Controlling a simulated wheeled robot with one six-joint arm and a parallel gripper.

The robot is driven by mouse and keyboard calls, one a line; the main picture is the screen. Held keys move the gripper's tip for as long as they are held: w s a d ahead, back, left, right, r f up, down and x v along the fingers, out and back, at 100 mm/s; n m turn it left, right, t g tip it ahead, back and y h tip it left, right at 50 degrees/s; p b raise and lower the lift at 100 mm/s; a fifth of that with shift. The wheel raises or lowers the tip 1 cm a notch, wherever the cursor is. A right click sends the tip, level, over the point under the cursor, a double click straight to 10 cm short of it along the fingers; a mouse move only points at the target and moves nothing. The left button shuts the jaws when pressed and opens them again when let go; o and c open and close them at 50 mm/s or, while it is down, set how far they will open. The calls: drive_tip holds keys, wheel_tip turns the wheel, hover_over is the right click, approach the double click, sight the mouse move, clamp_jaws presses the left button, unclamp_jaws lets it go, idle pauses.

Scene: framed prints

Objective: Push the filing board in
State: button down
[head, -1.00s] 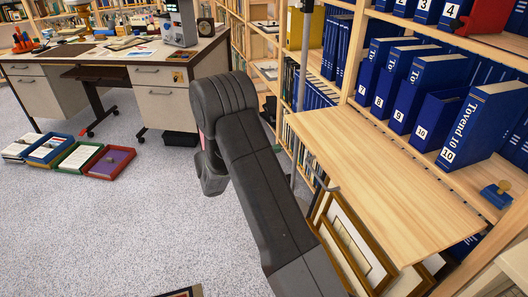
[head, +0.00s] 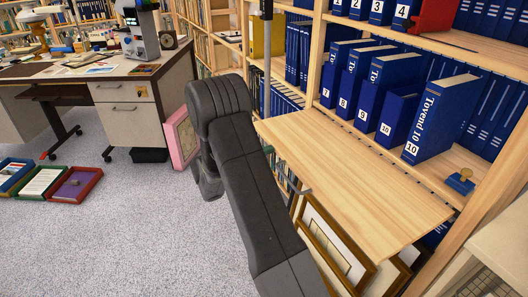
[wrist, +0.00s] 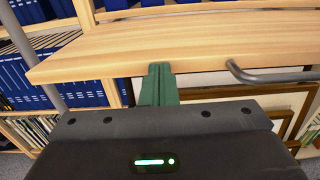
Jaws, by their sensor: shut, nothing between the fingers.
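The filing board (head: 350,180) is a pale wooden shelf that sticks out from the bookcase below a row of blue binders. In the wrist view the board (wrist: 200,45) spans the upper part, its front edge facing me. My gripper (wrist: 160,68) has green fingers, shut and empty, with their tips at the board's front edge. I cannot tell whether they touch it. A grey metal handle (wrist: 270,76) is at the front edge, right of the fingers. In the head view my arm hides the gripper.
Gold-framed prints (head: 335,245) lean below the board. A pink-framed picture (head: 182,138) stands beyond my arm, near the desk (head: 125,92). Blue binders (head: 440,118) and a stamp (head: 461,181) occupy the shelf behind the board. Open floor (head: 130,240) lies to the left.

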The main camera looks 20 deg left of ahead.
sight(335, 128)
drive_tip(key=b+x, duration=0.1)
drive_tip(key=x, duration=2.7)
drive_tip(key=shift+w+d, duration=0.25)
drive_tip(key=shift+r, duration=0.15)
drive_tip(key=shift+w+r, duration=0.1)
drive_tip(key=shift+r, duration=0.05)
drive_tip(key=v, duration=1.4)
drive_tip(key=shift+f+p, duration=0.3)
